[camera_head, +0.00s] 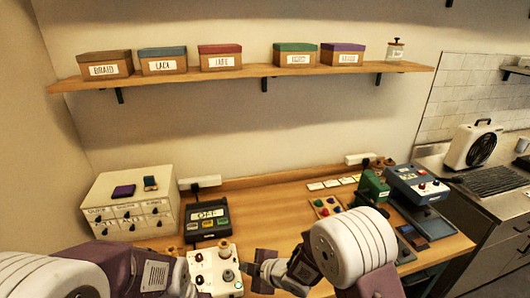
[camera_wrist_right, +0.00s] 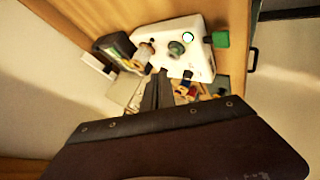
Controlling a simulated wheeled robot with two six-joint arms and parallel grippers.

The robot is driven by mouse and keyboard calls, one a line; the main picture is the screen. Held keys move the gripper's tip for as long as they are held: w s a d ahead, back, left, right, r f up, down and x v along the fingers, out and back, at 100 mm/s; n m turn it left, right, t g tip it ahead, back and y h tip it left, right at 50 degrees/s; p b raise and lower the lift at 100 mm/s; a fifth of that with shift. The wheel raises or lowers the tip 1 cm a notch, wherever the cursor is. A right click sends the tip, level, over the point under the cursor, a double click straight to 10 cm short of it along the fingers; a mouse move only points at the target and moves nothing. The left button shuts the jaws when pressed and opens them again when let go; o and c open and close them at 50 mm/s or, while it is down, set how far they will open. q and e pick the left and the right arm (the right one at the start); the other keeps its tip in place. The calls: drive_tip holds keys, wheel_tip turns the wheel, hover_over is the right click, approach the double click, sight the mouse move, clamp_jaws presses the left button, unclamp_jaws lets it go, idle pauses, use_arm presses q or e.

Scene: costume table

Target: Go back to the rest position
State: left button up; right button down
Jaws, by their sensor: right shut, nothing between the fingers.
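My right gripper (camera_head: 258,272) is at the bottom middle of the head view, just right of a white control box (camera_head: 226,256). Its dark fingers (camera_wrist_right: 159,88) are together in the right wrist view, with nothing between them. The white box with its knobs (camera_wrist_right: 200,58) lies beyond the fingertips in that view; whether they touch it I cannot tell. My left arm (camera_head: 150,275) comes in at the bottom left of the head view; its fingers do not show.
A wooden worktable (camera_head: 262,205) holds a small drawer cabinet (camera_head: 110,185) at left, a dark device with a display (camera_head: 208,224), and a blue machine (camera_head: 418,182) at right. A shelf (camera_head: 250,72) above carries several labelled boxes. The table's back middle is mostly clear.

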drive_tip(key=w+d+r+m+t+h+b, duration=0.1)
drive_tip(key=w+d+r+m+t, duration=0.2)
drive_tip(key=d, duration=0.4)
drive_tip(key=s+d+r+m+g+h+b, duration=0.1)
drive_tip(key=s+d+r+m+h+b, duration=0.15)
drive_tip(key=d+m+h, duration=0.9)
use_arm(q)
wheel_tip(320, 180, down, 3)
drive_tip(key=shift+d+f+p, duration=0.1)
drive_tip(key=shift+d+p, duration=0.05)
drive_tip(key=shift+p, duration=0.4)
use_arm(e)
drive_tip(key=s+d+f+m+g+y, duration=0.2)
drive_tip(key=s+d+f+g, duration=0.1)
drive_tip(key=s, duration=0.6)
drive_tip(key=s+d+f+m+g+y, duration=0.3)
drive_tip(key=s+d+g, duration=0.1)
drive_tip(key=s, duration=0.5)
use_arm(q)
drive_tip(key=shift+s, duration=0.1)
use_arm(e)
drive_tip(key=shift+s, duration=0.15)
